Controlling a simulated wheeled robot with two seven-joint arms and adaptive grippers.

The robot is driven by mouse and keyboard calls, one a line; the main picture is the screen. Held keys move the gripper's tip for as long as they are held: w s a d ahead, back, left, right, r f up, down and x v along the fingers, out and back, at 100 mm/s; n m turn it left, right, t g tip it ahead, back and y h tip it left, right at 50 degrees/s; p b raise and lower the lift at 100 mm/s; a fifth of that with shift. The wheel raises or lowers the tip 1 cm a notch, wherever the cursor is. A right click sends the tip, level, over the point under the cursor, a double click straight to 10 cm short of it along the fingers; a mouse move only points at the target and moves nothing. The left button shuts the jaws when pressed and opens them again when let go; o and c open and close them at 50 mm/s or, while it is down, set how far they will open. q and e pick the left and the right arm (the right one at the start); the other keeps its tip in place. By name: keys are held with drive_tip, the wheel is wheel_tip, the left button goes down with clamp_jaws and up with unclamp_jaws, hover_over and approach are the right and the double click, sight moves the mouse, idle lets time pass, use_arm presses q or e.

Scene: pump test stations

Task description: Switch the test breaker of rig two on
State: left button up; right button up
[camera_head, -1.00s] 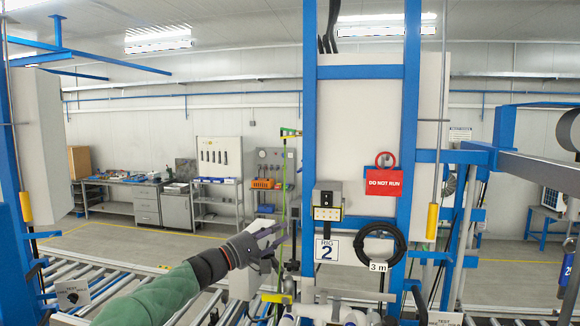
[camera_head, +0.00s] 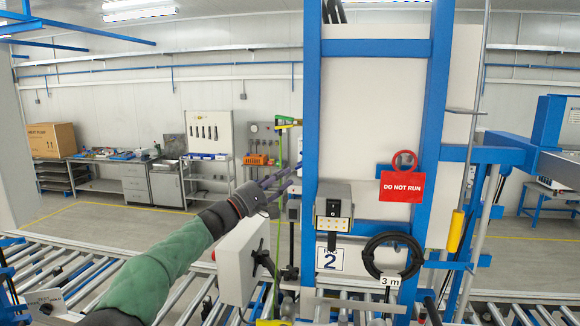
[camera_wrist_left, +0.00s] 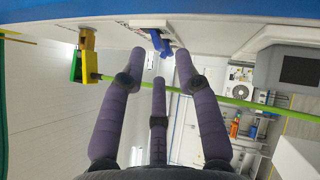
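My left gripper (camera_head: 290,178) is at the panel's left edge, with purple fingers spread and empty. In the left wrist view these fingers (camera_wrist_left: 160,75) point at a blue lever (camera_wrist_left: 156,41) on a pale mount, apparently not touching it. My right gripper is not in view.
A red DO NOT RUN tag (camera_head: 402,187) hangs on the panel, above a coiled black cable (camera_head: 392,257). Roller conveyors (camera_head: 50,265) cross the foreground. A green rod (camera_wrist_left: 230,101) passes close to my fingers.

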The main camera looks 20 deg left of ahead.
sight(299, 167)
use_arm(q)
drive_tip(key=p+x, duration=0.1)
drive_tip(key=x, duration=0.2)
drive_tip(key=shift+w+d, duration=0.1)
drive_tip(key=shift+w, duration=0.1)
clamp_jaws()
